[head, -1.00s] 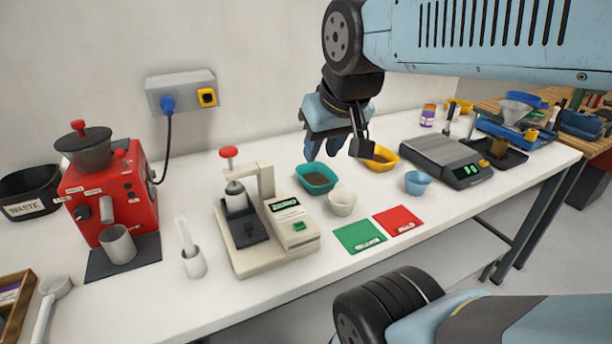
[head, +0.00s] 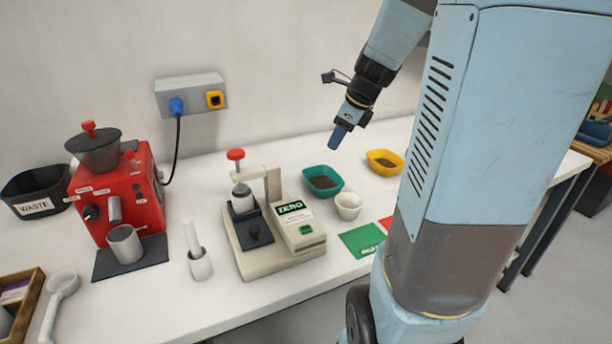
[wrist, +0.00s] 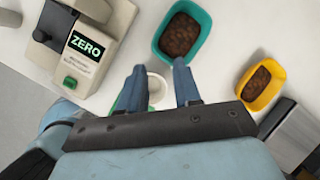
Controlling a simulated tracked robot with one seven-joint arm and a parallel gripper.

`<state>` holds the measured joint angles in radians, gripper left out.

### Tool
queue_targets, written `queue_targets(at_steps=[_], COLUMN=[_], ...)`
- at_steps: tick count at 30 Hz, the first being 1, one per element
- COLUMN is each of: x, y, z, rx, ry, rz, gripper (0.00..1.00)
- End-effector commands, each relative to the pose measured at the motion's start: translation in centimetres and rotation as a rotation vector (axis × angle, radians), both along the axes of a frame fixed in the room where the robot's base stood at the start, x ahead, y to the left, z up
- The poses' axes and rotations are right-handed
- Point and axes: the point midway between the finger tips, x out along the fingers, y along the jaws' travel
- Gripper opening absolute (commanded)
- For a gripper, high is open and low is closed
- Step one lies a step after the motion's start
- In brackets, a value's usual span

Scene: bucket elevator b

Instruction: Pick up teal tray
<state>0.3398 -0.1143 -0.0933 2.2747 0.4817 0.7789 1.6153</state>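The teal tray (head: 323,182) sits on the white bench and holds dark brown granules. It also shows in the wrist view (wrist: 205,48), at the upper middle, beyond my fingertips. My gripper (head: 339,137) is in the air above the tray and a little to its right in the head view, pointing down. In the wrist view my gripper (wrist: 157,78) has its two fingers apart with a gap between them, and nothing is held. The tray is apart from the fingers.
A white cup (head: 348,206) stands close in front of the tray. A yellow tray (head: 384,163) with brown contents lies to the right. The press-like device marked ZERO (head: 262,228) stands left of the tray. A green card (head: 361,241) lies in front. A red grinder (head: 118,195) stands farther left.

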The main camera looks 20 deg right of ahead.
Motion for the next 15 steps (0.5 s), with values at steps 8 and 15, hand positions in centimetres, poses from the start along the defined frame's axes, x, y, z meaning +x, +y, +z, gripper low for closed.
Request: queue_targets(at_steps=[8,15], x=[3.0,3.8], y=[-6.5,-8.1], z=[-4.5,-6.2], rx=[0.246,0.314], ry=[0.122,0.153], rz=[-0.574,-0.731], gripper=[0.33,0.33])
